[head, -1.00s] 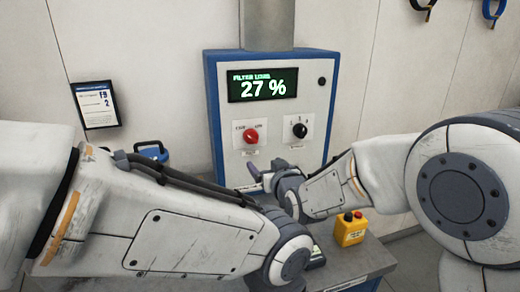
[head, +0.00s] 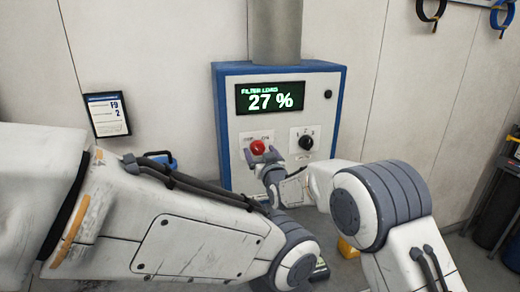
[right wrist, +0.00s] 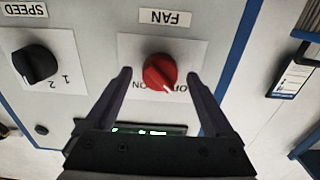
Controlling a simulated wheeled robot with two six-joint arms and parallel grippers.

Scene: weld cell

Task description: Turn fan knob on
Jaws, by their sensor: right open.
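The red fan knob (head: 258,147) sits on a white plate on the front of the grey and blue control box. In the right wrist view, which is upside down, the red fan knob (right wrist: 158,72) lies between the fingertips of my right gripper (right wrist: 160,75), with a gap on each side. Its white pointer is toward the OFF side of the label. In the head view my open right gripper (head: 262,156) is at the knob and partly covers its lower edge. My left arm crosses the lower left of the head view; its gripper does not show.
The black speed knob (head: 306,142) is to the right of the fan knob. The display (head: 270,97) above reads 27 %. A yellow box (head: 347,248) is partly hidden below my right arm. A framed sheet (head: 108,114) hangs on the wall at the left.

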